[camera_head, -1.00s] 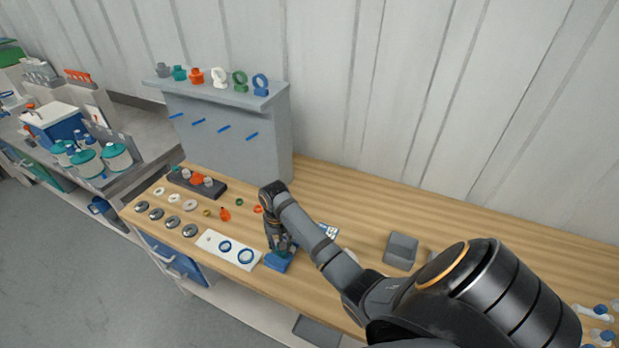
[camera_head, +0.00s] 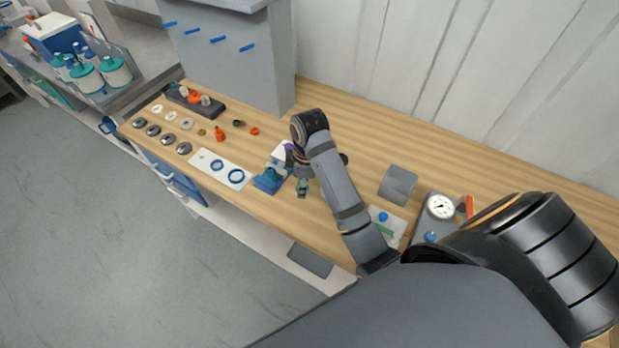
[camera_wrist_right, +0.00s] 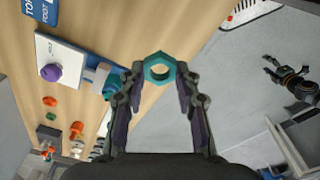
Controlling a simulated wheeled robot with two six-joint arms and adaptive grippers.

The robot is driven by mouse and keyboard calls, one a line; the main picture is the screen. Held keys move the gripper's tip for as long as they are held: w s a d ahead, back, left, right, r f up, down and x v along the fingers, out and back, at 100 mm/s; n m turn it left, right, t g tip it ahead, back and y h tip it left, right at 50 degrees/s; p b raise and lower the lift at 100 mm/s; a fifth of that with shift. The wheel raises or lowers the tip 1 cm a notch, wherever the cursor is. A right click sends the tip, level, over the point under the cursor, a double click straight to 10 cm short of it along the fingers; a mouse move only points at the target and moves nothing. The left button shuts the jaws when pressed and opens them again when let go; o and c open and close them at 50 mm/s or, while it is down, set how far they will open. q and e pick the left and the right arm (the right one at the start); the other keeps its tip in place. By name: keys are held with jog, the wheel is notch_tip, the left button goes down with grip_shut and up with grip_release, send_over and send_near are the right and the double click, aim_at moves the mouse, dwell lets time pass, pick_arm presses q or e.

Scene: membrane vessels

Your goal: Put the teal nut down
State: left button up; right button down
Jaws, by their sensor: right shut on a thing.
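The teal nut (camera_wrist_right: 147,70) is a hexagonal ring held between the fingertips of my right gripper (camera_wrist_right: 158,78) in the right wrist view. In the head view my right gripper (camera_head: 303,186) is just right of a blue fixture (camera_head: 264,186), apart from it, over the wooden bench (camera_head: 335,245). The nut looks clear of the bench top. The blue fixture has a teal part on it. A dark gripper, seemingly my left (camera_wrist_right: 275,69), shows at the right of the wrist view with spread, empty fingers; it is out of the head view.
A white plate with two blue rings (camera_head: 221,170) lies left of the fixture. Washers, dark discs and orange parts lie farther left. A grey tray (camera_head: 398,184) and a dial gauge (camera_head: 440,206) stand to the right. Bare wood shows near the bench's front edge.

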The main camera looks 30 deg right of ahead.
jog(key=w+d+f, duration=0.2)
jog(key=w, duration=0.1)
jog(key=w+d+f, duration=0.2)
jog(key=w+f, duration=0.1)
jog(key=w+d+f, duration=0.2)
jog(key=f, duration=0.1)
jog(key=shift+w+d, duration=0.1)
jog(key=shift+w, duration=0.3)
jog(key=shift+w+d+f+p, duration=0.25)
jog(key=shift+f+p, duration=0.15)
jog(key=shift+f, duration=0.2)
notch_tip(320, 180, down, 2)
jog(key=shift+a+f+p, duration=0.1)
jog(key=shift+f+p, duration=0.1)
jog(key=shift+p, duration=0.3)
pick_arm(q)
jog(key=shift+d+r, duration=0.1)
jog(key=shift+d, duration=0.05)
pick_arm(e)
jog(key=shift+f, duration=0.2)
jog(key=shift+f, duration=0.1)
jog(key=c, duration=1)
grip_release()
jog(key=shift+o, duration=0.2)
